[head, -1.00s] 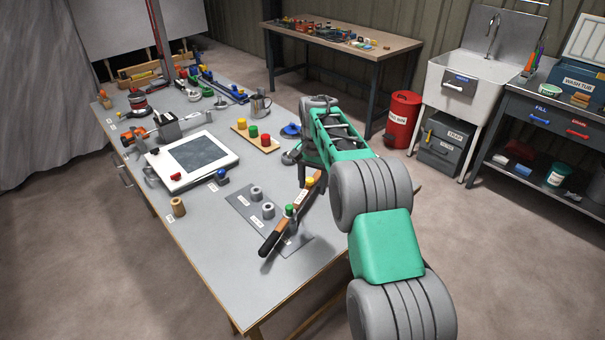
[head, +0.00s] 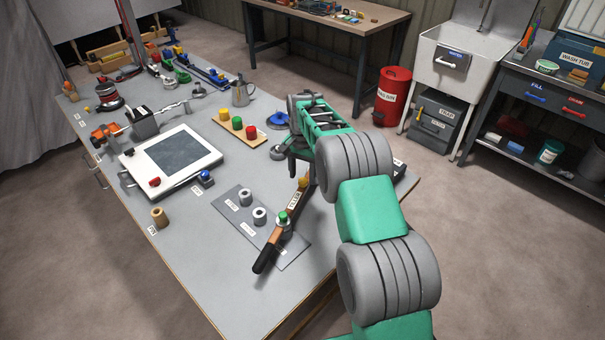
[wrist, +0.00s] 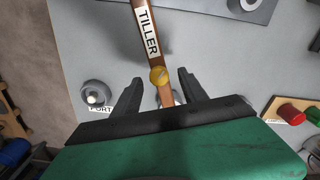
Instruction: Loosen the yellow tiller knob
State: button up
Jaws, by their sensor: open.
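The tiller (head: 291,207) is a long brown bar with a white TILLER label and a black grip. It lies over a grey mat near the front right of the bench. The yellow tiller knob (head: 303,182) sits on its far part, close to my arm. In the wrist view the yellow knob (wrist: 158,76) is on the bar, between and slightly beyond the open fingers of my gripper (wrist: 157,80). The fingers show gaps on both sides of the knob. In the head view my gripper is mostly hidden by my arm. A green knob (head: 283,216) stands on the tiller's nearer part.
A board with green, yellow and red pegs (head: 252,132) lies behind. A grey cylinder by a PORT label (wrist: 95,93) is left of my gripper. A white-framed panel (head: 205,145) lies farther left.

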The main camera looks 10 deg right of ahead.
jog(key=shift+f, duration=0.85)
jog(key=shift+c, duration=0.2)
jog(key=shift+d, duration=0.1)
grip_shut()
